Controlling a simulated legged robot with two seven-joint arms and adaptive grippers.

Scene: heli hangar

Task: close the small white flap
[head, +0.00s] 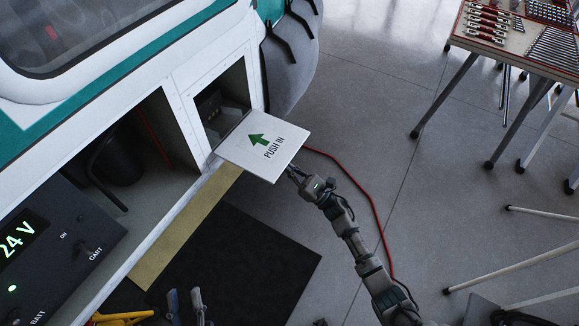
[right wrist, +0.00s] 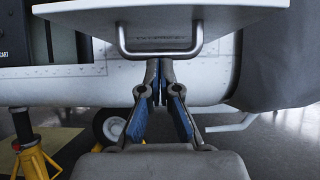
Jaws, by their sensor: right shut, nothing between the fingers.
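The small white flap (head: 265,146) stands open, sticking out from the helicopter's side below a small square opening (head: 222,102). Its upper face carries a green arrow and the words PUSH IN. In the right wrist view the flap (right wrist: 90,12) is seen from below, with a grey bar handle (right wrist: 161,52) on it. My right gripper (head: 294,174) is at the flap's outer edge. In the right wrist view its fingertips (right wrist: 158,66) are together and empty, just under the handle; contact is unclear. My left gripper (head: 186,298) is low in the head view, fingers apart and empty, away from the flap.
A larger open bay (head: 130,150) lies left of the flap, with a 24 V power unit (head: 45,245) in front. A red cable (head: 372,205) runs over the floor behind my right arm. A tool table (head: 515,45) stands at upper right. A yellow jack (right wrist: 30,155) stands at lower left.

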